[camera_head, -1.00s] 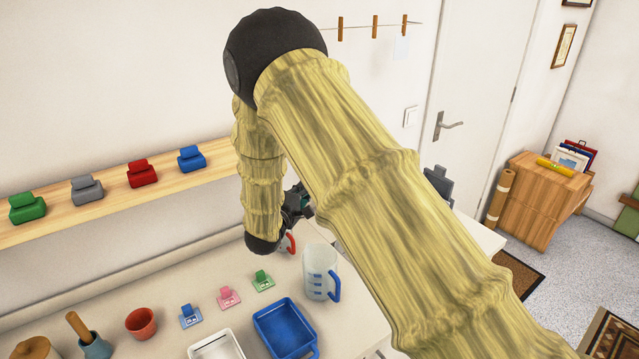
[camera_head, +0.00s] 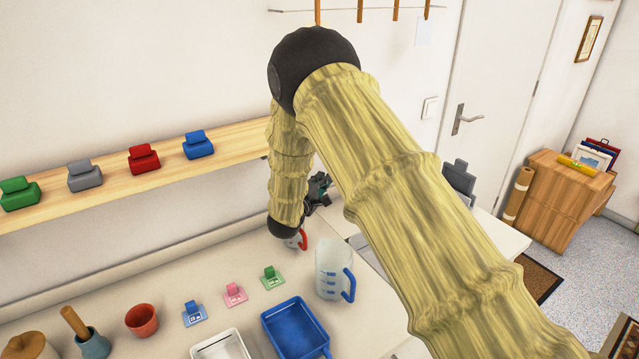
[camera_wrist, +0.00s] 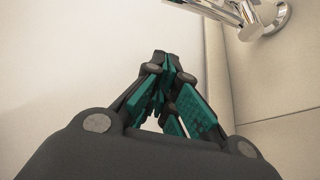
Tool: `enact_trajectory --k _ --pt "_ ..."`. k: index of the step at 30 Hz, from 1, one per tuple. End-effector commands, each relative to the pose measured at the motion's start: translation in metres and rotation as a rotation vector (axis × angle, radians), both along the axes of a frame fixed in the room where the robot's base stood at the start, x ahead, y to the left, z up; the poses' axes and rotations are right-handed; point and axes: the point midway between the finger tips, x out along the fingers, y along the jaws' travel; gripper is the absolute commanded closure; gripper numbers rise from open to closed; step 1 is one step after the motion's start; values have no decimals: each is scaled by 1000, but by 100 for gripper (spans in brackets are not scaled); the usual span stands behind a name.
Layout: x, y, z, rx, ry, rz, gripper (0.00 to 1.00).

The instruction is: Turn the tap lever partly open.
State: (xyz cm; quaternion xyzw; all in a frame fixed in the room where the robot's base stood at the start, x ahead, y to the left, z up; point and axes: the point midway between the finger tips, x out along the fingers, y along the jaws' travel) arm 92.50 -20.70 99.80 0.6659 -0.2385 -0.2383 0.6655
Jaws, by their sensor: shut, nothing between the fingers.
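The chrome tap (camera_wrist: 235,12) shows at the top right of the wrist view, mounted on the wall by a round flange. Only part of it is in frame, and I cannot make out the lever for certain. My gripper (camera_wrist: 165,62), with teal finger pads, is shut and empty. In the wrist view it is to the left of the tap and apart from it. In the head view my gripper (camera_head: 320,185) is a small dark shape behind my arm. The tap is hidden there.
A measuring jug (camera_head: 332,270) with a blue handle stands on the counter near my arm, with a red-handled cup (camera_head: 301,240) behind it. A blue tray (camera_head: 294,331) and a white tray (camera_head: 220,348) are in front. A wooden shelf (camera_head: 115,190) runs along the wall.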

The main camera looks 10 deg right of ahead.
Motion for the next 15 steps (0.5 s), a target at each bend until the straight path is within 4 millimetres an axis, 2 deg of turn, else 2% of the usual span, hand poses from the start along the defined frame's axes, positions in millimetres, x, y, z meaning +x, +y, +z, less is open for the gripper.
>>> enact_trajectory --k 12,15 --pt "36 -32 0 1 1 -3 100" --pt "30 -38 1 0 3 -3 100"
